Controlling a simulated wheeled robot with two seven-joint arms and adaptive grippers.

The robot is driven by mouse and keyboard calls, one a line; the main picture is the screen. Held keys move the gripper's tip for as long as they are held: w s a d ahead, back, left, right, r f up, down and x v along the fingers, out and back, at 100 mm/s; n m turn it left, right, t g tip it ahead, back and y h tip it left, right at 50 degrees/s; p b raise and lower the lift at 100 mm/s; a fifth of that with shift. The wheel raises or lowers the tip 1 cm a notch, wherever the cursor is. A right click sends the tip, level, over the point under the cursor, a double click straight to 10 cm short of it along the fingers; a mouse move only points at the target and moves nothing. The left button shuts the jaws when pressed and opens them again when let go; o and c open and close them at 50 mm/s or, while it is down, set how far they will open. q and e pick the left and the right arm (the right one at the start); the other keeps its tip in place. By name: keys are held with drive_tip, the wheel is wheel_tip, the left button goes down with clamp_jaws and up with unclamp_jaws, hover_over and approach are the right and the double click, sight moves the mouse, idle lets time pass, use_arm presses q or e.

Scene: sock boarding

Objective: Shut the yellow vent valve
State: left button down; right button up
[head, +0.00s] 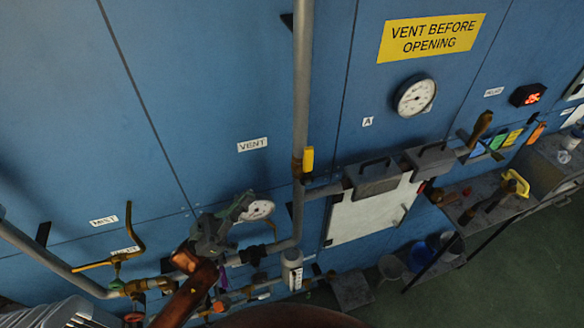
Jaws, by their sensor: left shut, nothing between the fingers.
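The yellow vent valve handle (307,160) is on the vertical grey pipe (302,80), to the right of the "VENT" label (252,145). The handle stands upright, along the pipe. My left gripper (240,207) is below and left of the handle, apart from it. It is shut and empty, and partly covers a small round gauge (261,209) in the picture. My right gripper is not in view.
A horizontal pipe (275,248) joins the vertical pipe below the valve. A white-fronted chamber (372,215) stands to the right. A yellow-brown lever valve (125,245) is at the left. The blue panel left of the vent valve is mostly clear.

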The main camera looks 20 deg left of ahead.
use_arm(q)
drive_tip(key=shift+r, duration=0.15)
drive_tip(key=p, duration=0.4)
approach(304, 151)
wheel_tip(304, 151, up, 3)
drive_tip(key=shift+w+d+p, duration=0.8)
drive_tip(key=shift+w+d, duration=0.1)
drive_tip(key=shift+d, duration=0.35)
drive_tip(key=shift+w+d+f, duration=0.3)
drive_tip(key=shift+d, duration=0.15)
